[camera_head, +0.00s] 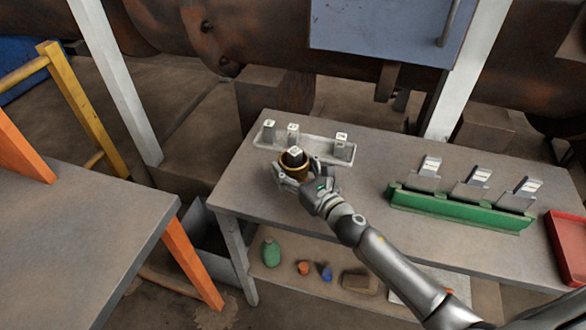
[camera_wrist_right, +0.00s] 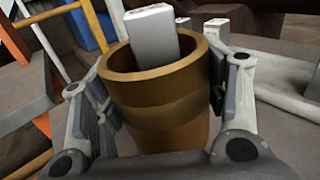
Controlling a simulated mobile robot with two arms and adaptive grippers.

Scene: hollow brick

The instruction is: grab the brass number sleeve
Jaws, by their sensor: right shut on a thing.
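The brass sleeve (camera_head: 294,167) is a short, wide-rimmed brass cylinder, upright in front of the pale tray on the grey bench. It fills the middle of the right wrist view (camera_wrist_right: 155,115). A grey block with a pale, marked top (camera_wrist_right: 152,32) rises out of its open mouth, so the sleeve is around it; its lower part is hidden. My right gripper (camera_head: 291,173) is shut on the sleeve, with one finger on each side in the right wrist view (camera_wrist_right: 160,105). Whether the sleeve touches the bench is hidden. My left gripper is out of view.
A pale tray (camera_head: 318,158) with several small grey number blocks lies just behind the sleeve. A green rack (camera_head: 455,212) with three tilted plates stands to the right, and a red tray (camera_head: 566,240) at the right edge. Bare bench lies between tray and rack.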

